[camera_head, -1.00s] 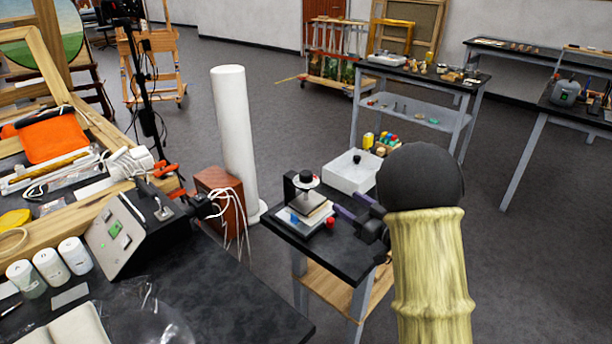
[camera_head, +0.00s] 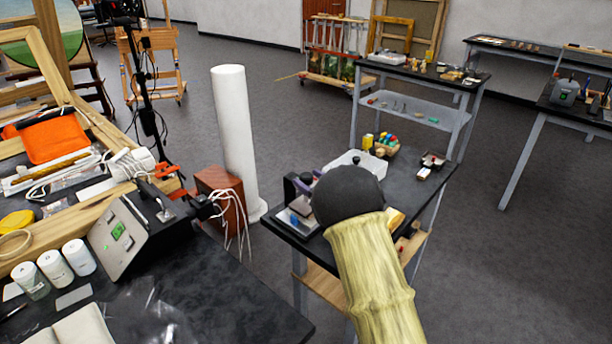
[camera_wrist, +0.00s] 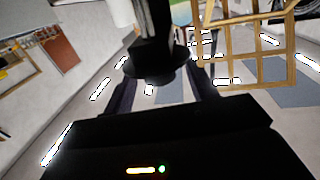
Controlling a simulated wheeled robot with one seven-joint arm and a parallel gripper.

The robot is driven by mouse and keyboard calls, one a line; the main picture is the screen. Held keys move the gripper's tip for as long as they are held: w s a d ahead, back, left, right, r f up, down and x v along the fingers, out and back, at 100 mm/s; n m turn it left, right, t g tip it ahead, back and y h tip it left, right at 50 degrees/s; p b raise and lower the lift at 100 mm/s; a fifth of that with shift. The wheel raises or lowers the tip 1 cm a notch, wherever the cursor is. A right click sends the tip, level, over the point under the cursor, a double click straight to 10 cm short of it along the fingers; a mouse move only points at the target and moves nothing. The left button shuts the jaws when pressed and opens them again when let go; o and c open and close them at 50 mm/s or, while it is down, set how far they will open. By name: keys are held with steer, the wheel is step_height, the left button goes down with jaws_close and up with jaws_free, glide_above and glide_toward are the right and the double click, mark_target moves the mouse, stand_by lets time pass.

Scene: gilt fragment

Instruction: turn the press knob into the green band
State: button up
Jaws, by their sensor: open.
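The press (camera_head: 292,190) stands on the small black table; my arm hides much of it and its knob in the head view. In the wrist view a black knob-like part (camera_wrist: 150,66) with a wide round disc and a stem shows ahead of my gripper (camera_wrist: 162,84). The two purple fingers are apart, one on each side of this part; I cannot tell whether they touch it. One purple finger also shows beside the press in the head view (camera_head: 304,187). No green band can be made out on the press.
A white tray (camera_head: 346,160) sits behind my arm on the small black table (camera_head: 405,180). Coloured bottles (camera_head: 386,144) and a small box (camera_head: 432,162) stand further back. A tall white cylinder (camera_head: 232,130) stands to the left, near a wooden box (camera_head: 218,185).

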steer(key=shift+x, duration=1.1)
steer(key=shift+c, duration=0.3)
steer(key=c, duration=0.9)
steer(key=shift+f+m+t+h+b, duration=0.1)
steer(key=shift+m+t+h+b, duration=0.2)
steer(key=shift+m+t+h, duration=0.15)
